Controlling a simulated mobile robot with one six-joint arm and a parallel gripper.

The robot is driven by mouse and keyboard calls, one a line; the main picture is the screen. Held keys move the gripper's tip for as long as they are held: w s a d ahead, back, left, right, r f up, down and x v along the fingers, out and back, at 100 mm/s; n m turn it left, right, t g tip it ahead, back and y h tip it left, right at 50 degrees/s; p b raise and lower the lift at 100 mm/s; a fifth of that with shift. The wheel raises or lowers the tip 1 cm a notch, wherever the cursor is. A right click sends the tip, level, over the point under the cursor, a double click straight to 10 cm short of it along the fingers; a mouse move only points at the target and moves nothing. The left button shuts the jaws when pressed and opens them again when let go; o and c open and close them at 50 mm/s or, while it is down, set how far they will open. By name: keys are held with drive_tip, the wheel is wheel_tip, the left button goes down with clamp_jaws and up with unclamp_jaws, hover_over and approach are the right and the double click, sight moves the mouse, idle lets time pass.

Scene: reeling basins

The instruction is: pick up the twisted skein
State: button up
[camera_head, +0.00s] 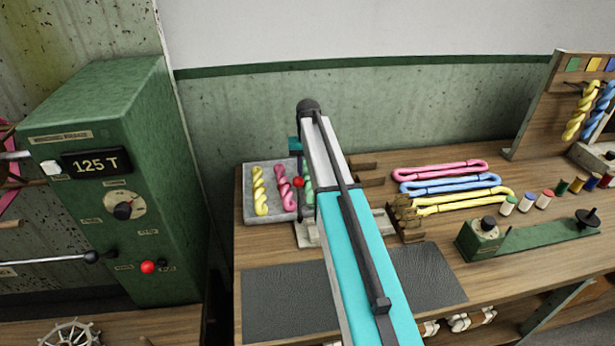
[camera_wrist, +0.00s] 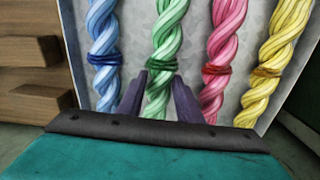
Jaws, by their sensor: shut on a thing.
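Several twisted skeins lie side by side in a light grey tray (camera_head: 257,219) on the bench. In the wrist view they are blue (camera_wrist: 104,45), green (camera_wrist: 165,50), pink (camera_wrist: 221,50) and yellow (camera_wrist: 272,60), each with a band round its middle. My gripper (camera_wrist: 160,85) is shut on the green skein, its dark fingers on either side below the band. The skein still lies among the others at tray level. In the head view the green skein (camera_head: 308,178) shows only partly beside my arm, and my arm hides the blue one and my fingertips.
A green control box (camera_head: 110,190) stands close at left. A dark mat (camera_head: 285,300) covers the bench front. The wall is close behind.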

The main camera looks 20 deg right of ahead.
sight(308, 177)
wheel_tip(308, 177, up, 10)
drive_tip(key=b, duration=0.2)
idle(0.4)
idle(0.6)
